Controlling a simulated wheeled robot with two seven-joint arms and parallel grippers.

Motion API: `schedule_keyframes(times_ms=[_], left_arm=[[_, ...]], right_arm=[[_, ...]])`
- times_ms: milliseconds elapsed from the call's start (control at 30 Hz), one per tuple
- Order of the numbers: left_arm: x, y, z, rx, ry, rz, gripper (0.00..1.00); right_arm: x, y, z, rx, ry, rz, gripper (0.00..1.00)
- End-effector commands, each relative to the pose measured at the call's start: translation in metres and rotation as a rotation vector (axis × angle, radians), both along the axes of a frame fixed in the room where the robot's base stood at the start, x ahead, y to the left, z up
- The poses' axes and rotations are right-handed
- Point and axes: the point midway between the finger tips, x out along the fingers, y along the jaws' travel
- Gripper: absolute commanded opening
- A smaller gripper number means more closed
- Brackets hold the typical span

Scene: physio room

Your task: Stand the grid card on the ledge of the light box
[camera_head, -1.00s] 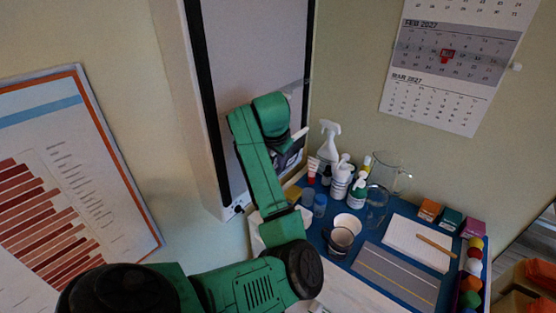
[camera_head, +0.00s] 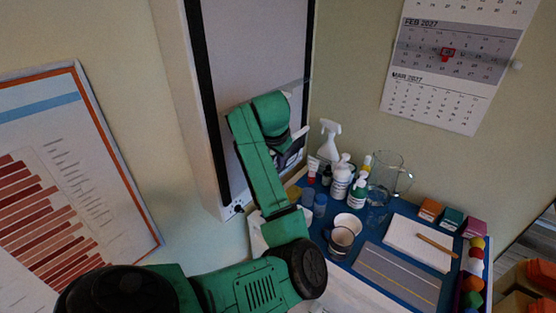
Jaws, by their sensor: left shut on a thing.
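The light box (camera_head: 245,45) is a tall pale panel with black side strips on the wall. My left gripper (camera_head: 291,150) is in front of its lower right part, mostly hidden behind my green wrist. It is shut on what seems to be the grid card (camera_head: 299,100), a greyish see-through sheet whose slanted top edge shows against the panel right of the wrist. Its grid lines and lower edge cannot be made out. My arm covers most of the ledge at the bottom of the light box, so I cannot tell whether the card touches it. My right gripper is out of view.
A blue tray (camera_head: 392,285) below right holds a spray bottle (camera_head: 329,139), pump bottles, a glass jug (camera_head: 389,178), a mug (camera_head: 341,241), a notepad (camera_head: 418,242), small boxes and coloured balls. A framed chart (camera_head: 75,170) hangs left and a calendar (camera_head: 455,65) right.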

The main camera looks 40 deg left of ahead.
Motion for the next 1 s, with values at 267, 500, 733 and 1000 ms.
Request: schedule_keyframes(times_ms=[267, 500, 733, 1000], left_arm=[[-0.0025, -0.0012, -0.0096, -0.012, 0.020, 0.002, 0.00], [-0.0023, -0.0012, -0.0089, -0.012, 0.018, 0.002, 0.49], [-0.0011, -0.0006, -0.0049, -0.006, 0.009, 0.001, 0.49], [-0.0007, -0.0004, -0.0030, -0.004, 0.005, 0.001, 0.79]], right_arm=[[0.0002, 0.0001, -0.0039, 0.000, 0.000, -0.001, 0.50], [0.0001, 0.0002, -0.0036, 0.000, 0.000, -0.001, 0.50], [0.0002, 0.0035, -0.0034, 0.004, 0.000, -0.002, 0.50], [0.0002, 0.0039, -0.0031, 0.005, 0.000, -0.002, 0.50]])
